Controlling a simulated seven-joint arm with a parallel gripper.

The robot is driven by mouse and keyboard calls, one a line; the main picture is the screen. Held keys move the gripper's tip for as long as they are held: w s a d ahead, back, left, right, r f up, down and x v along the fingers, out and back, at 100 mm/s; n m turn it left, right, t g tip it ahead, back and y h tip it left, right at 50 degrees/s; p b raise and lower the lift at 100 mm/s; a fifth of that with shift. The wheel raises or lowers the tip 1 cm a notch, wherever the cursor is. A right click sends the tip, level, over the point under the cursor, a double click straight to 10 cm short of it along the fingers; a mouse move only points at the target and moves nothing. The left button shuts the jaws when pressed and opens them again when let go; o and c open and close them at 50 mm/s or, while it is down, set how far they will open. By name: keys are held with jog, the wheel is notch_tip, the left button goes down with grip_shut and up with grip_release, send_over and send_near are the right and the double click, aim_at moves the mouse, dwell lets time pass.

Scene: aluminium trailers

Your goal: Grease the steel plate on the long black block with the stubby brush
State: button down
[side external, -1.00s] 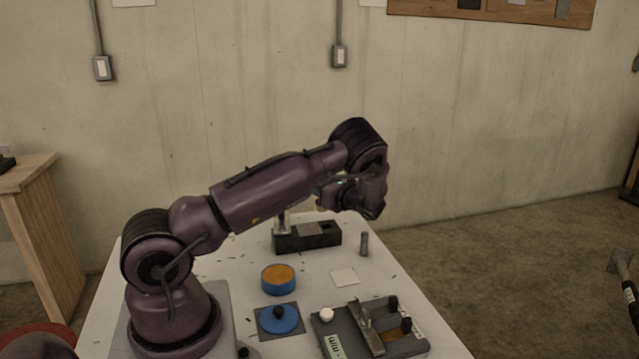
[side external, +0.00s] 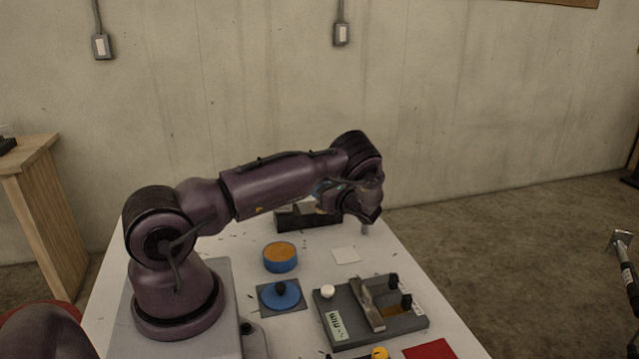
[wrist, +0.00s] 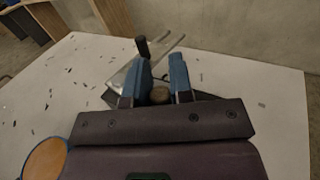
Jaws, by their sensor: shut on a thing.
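The long black block (side external: 322,222) stands at the far end of the white table, partly hidden behind my arm. The steel plate on it is mostly hidden and I cannot make it out surely. The stubby brush shows in the side view as a short grey upright cylinder (side external: 366,230), its upper part hidden by my gripper (side external: 368,217). In the wrist view my gripper's blue fingers (wrist: 159,72) are on either side of a brownish round end (wrist: 159,96), likely the brush. A black-handled clamp (wrist: 143,46) rises behind the left finger.
An open blue tin (side external: 281,265) with orange contents stands nearer my base, with its blue lid (side external: 279,295) beside it. A white square (side external: 346,255) lies flat. A dark fixture (side external: 340,325) with a clamp bar fills the front right. Small dark scraps litter the table.

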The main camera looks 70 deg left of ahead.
jog(key=shift+a, duration=2.8)
jog(key=shift+d, duration=3.5)
jog(key=shift+s+a, duration=0.4)
jog(key=shift+a, duration=3.2)
jog(key=shift+d, duration=3.4)
jog(key=shift+d+r, duration=0.15)
jog(key=shift+r, duration=0.05)
notch_tip(320, 180, up, 8)
jog(key=shift+f, duration=0.15)
